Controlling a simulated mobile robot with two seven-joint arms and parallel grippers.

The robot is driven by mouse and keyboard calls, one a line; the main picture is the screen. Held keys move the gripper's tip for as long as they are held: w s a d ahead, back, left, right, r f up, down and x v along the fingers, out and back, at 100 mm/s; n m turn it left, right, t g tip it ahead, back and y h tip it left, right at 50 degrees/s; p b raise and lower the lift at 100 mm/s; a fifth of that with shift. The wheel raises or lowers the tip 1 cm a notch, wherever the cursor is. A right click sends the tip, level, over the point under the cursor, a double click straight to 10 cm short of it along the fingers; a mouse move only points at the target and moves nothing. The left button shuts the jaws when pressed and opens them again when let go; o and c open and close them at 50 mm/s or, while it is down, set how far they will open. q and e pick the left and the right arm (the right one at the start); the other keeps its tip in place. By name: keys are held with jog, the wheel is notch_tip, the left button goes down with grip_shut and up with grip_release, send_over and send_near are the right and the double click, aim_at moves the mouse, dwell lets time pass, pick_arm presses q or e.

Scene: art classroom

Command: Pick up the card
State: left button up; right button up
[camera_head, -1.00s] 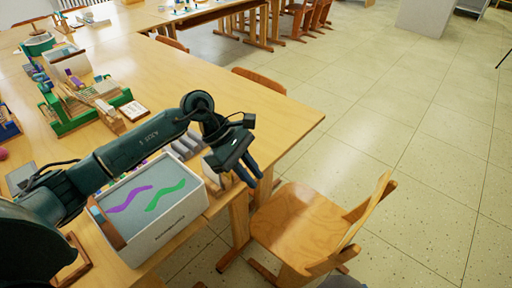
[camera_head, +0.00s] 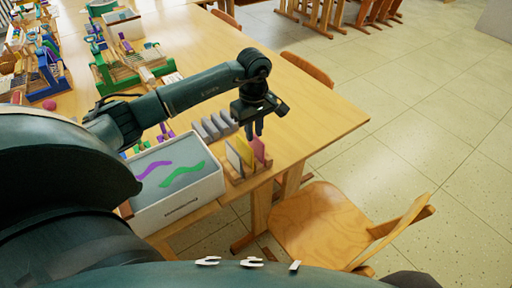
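A small wooden rack (camera_head: 236,178) at the table's right edge holds upright cards: a pale one (camera_head: 233,158), a yellow one (camera_head: 247,157) and a pink one (camera_head: 259,151). Which of them is the task's card, the frames do not show. My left gripper (camera_head: 253,134) points down just above the yellow and pink cards. Its two dark fingers show a narrow gap with nothing seen between them. Whether the fingertips touch a card, I cannot tell. My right gripper is out of view.
A white box (camera_head: 180,207) with purple and green wavy strips on top stands left of the rack. Grey upright pieces (camera_head: 212,126) stand behind it. A wooden chair (camera_head: 315,220) is by the table's right edge. The table (camera_head: 310,105) is clear to the right.

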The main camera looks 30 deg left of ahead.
aim_at(256, 137)
pick_arm(q)
jog(key=f, duration=0.3)
jog(key=f+p, duration=0.1)
jog(key=shift+s+d+f, duration=0.1)
jog(key=shift+d+f, duration=0.1)
jog(key=shift+d, duration=0.1)
jog(key=shift+f, duration=0.45)
grip_shut()
